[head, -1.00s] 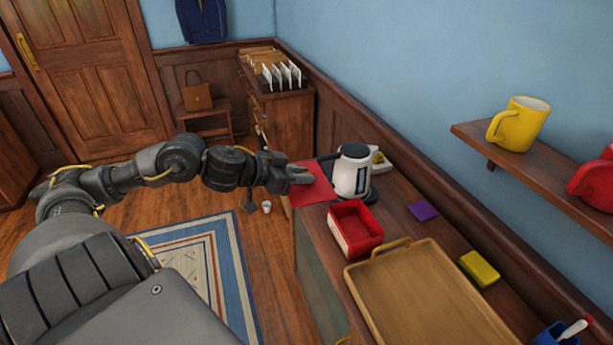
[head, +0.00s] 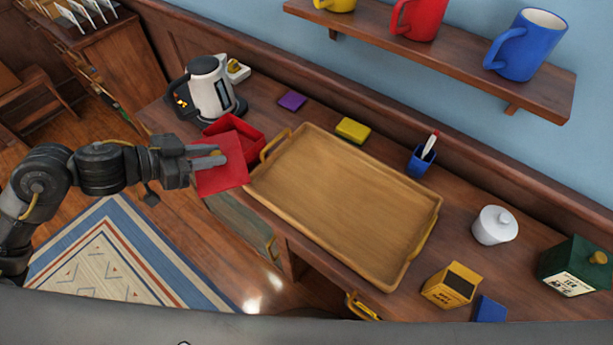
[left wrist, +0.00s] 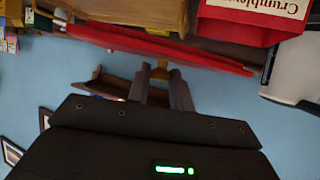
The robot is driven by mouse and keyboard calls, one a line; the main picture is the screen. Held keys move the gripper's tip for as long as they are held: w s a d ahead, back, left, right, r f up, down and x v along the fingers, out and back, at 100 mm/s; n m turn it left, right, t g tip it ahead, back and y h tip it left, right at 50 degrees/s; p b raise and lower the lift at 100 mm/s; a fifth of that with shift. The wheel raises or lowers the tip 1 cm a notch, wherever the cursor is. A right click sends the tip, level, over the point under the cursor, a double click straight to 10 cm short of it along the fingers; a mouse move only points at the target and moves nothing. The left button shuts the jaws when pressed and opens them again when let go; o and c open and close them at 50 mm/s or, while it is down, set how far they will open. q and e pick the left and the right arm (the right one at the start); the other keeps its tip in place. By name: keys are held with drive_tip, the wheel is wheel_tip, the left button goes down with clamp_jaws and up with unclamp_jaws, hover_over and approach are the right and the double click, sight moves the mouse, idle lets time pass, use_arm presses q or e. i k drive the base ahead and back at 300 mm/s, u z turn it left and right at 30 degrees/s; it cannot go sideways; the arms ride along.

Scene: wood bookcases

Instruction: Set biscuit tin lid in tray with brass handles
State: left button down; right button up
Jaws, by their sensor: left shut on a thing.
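The biscuit tin lid is a flat red square (head: 222,176) with a small brass-coloured knob. My left gripper (head: 214,158) is shut on it and holds it tilted in front of the red tin, left of the tray. In the left wrist view the lid (left wrist: 165,48) shows edge-on, with the fingers (left wrist: 161,85) at its knob. The wooden tray with brass handles (head: 340,195) lies empty on the counter, right of the lid. The open red biscuit tin (head: 246,134) stands behind the lid, partly hidden by it. My right gripper is not in view.
A kettle (head: 211,90) stands left of the tin. A purple pad (head: 292,100), a yellow sponge (head: 353,130) and a blue cup (head: 420,161) line the tray's back. A white jar (head: 494,226), yellow box (head: 452,286) and green tea tin (head: 575,266) stand right. A mug shelf (head: 430,60) overhangs.

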sight(373, 229)
drive_tip(key=u, duration=0.3)
drive_tip(key=k, duration=1.35)
drive_tip(key=z, duration=1.4)
drive_tip(key=i, duration=0.5)
drive_tip(key=z, duration=0.1)
